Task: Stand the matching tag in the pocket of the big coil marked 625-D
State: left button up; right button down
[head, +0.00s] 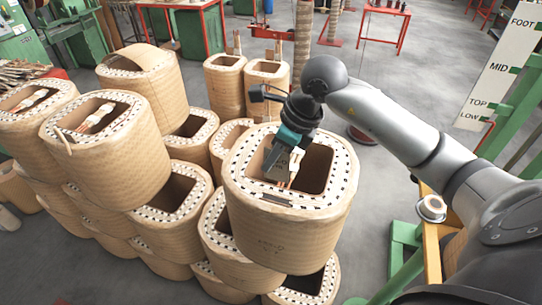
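A big paper-wrapped coil (285,228) stands in the middle on top of other coils, with a dotted rim and an open square core. Faint marking shows on its front wall, too small to read. A small slot-like strip (277,199) lies on its near rim; I cannot tell if it is the pocket. My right gripper (287,143) is over this coil's opening, pointing down. It appears shut on a grey tag (275,164), which hangs tilted above the core opening, left of its middle. The tag's lettering is not readable. My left gripper is not in view.
More big coils (105,165) are stacked at left, close beside the middle coil. Smaller coils (267,80) stand behind. A white board (503,70) marked FOOT, MID, TOP and LOW is at right, near a green frame (515,125). Red tables (385,28) stand at the back.

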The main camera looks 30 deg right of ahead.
jog(key=b, duration=0.4)
send_over(272, 192)
jog(key=s+a, duration=0.1)
jog(key=shift+s+f, duration=0.15)
jog(key=shift+f, duration=2.95)
notch_tip(272, 192, down, 4)
jog(key=b, duration=0.4)
jog(key=shift+s, duration=0.1)
jog(key=shift+f, duration=0.1)
jog(key=c, duration=1.5)
grip_release()
